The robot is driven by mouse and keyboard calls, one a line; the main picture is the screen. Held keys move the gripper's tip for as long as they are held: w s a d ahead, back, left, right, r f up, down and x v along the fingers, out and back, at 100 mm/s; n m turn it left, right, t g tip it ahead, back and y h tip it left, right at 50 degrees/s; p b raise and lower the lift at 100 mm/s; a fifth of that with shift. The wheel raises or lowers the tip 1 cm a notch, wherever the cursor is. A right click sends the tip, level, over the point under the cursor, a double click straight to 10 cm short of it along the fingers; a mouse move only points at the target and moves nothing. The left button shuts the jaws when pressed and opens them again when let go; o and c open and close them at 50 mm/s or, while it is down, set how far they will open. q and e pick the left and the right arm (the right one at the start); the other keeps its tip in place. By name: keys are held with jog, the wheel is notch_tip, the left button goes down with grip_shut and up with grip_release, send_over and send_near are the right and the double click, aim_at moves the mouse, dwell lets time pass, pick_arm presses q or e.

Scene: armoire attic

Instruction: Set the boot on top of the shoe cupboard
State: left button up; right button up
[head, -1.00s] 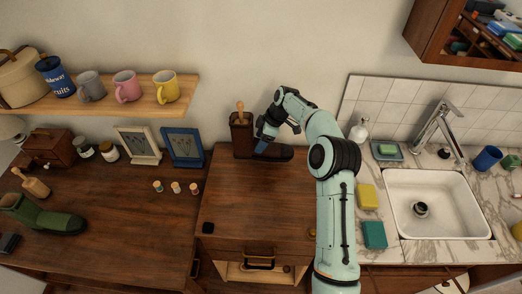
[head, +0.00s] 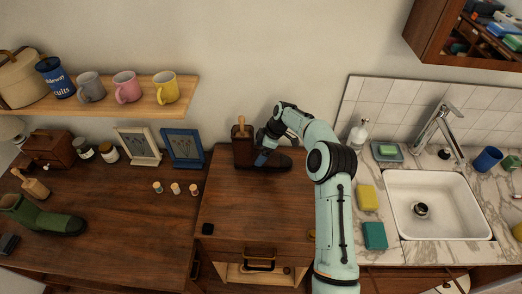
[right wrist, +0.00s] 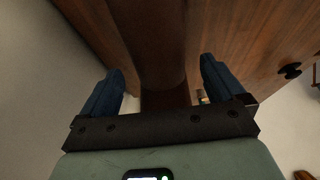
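The dark brown boot (head: 275,162) is upright on the top of the wooden shoe cupboard (head: 245,205), near its back edge. Its toe points right, and a wooden-handled piece (head: 241,127) sticks up from its shaft. My right gripper (head: 262,156) is down at the boot, just right of the shaft. In the right wrist view its two blue fingers (right wrist: 163,85) are apart, with the brown boot (right wrist: 158,45) between them and a gap on either side. My left gripper is out of view.
A green boot (head: 45,217) stands on the table at left. Picture frames (head: 183,147) and small pegs (head: 175,188) stand left of the cupboard. A shelf with mugs (head: 125,87) hangs above. The sink counter (head: 388,205) is at right. The cupboard's front top is mostly clear.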

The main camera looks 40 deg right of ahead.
jog(key=v, duration=1.2)
jog(key=shift+a, duration=0.1)
